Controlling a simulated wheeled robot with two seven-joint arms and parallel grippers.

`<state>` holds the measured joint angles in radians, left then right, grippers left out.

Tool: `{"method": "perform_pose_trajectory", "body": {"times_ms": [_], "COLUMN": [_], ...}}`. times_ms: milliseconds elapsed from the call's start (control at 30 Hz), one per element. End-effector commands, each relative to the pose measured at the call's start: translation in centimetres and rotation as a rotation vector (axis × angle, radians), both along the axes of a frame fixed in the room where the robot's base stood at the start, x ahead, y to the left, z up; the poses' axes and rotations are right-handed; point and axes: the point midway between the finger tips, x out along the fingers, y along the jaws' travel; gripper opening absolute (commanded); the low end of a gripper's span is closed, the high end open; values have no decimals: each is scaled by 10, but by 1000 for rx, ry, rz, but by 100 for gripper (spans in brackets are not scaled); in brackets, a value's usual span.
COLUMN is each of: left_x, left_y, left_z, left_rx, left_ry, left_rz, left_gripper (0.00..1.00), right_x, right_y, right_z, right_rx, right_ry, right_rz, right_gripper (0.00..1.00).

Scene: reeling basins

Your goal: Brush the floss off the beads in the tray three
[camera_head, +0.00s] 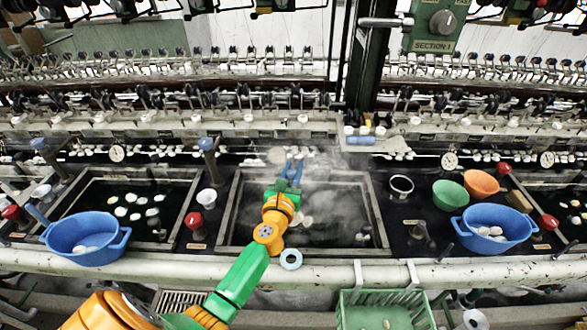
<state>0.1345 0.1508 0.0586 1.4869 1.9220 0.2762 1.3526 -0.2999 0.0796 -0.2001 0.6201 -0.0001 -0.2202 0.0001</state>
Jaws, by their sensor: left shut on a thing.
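My left gripper (292,172) reaches over the middle basin (379,215) near its back edge, seen from behind. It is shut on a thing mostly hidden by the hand. A pale tan round shape (277,155) shows just beyond the fingers; I cannot tell whether it is the held thing, perhaps a brush. The middle basin holds dark water under steam. A few whitish beads (306,219) float right of my wrist; others may be hidden by the arm. Any floss is too fine to make out. My right gripper is not in view.
Blue bowls (84,258) and (497,247) holding white beads stand at the left and right. A white cup (207,198) stands left. Reeling machinery runs behind.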

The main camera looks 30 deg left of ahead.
Motion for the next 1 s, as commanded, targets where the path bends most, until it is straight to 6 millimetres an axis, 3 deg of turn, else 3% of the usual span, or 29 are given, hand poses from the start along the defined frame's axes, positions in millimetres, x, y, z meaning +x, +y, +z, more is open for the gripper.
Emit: {"method": "perform_pose_trajectory", "body": {"times_ms": [33, 400, 700, 1000], "left_x": [0, -4, -6, -6], "left_y": [0, -2, -3, -3], "left_z": [10, 45, 65, 66], "left_rx": [0, -1, 2, 0], "left_ry": [0, 0, -5, 0], "left_rz": [0, 0, 2, 0], "left_gripper": [0, 0, 0, 0], "right_x": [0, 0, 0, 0], "right_y": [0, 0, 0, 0], "right_z": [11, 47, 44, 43], "right_rx": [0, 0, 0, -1], "right_ry": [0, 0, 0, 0], "right_rz": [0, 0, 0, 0], "right_gripper": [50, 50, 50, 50]}}
